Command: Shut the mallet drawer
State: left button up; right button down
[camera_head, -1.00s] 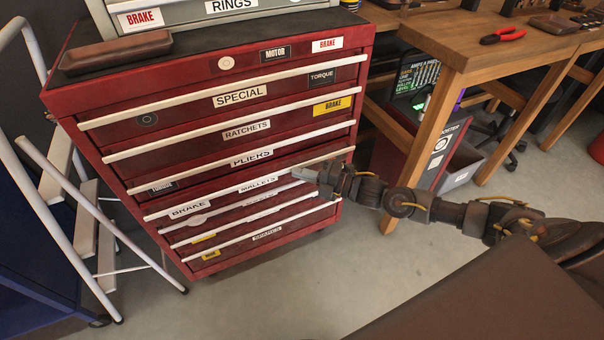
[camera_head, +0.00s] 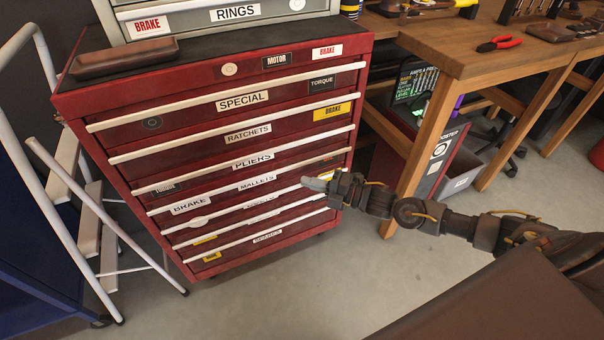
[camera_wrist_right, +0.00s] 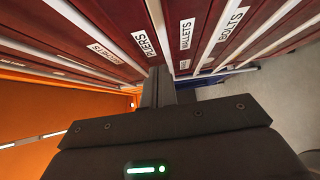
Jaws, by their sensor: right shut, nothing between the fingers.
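The mallet drawer (camera_head: 225,195) is in the lower half of the red cabinet, below the pliers drawer (camera_head: 215,172). It carries a MALLETS label and a BRAKE sticker. Its front looks about level with its neighbours; I cannot tell whether a small gap is left. The MALLETS label also shows in the right wrist view (camera_wrist_right: 187,33). My right gripper (camera_head: 314,184) is shut and empty, in front of the lower drawers near their right end. Its fingers (camera_wrist_right: 158,87) point toward the cabinet; contact is not clear. My left gripper is not in view.
A grey stepladder (camera_head: 75,185) leans close to the cabinet's left side. A wooden workbench (camera_head: 470,50) stands at the right, with a leg near my right arm. A brown tray (camera_head: 125,58) lies on the cabinet top. The floor (camera_head: 300,285) in front is clear.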

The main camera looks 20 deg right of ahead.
jog(key=v, duration=0.8)
jog(key=shift+f, duration=0.15)
jog(key=shift+d, duration=0.1)
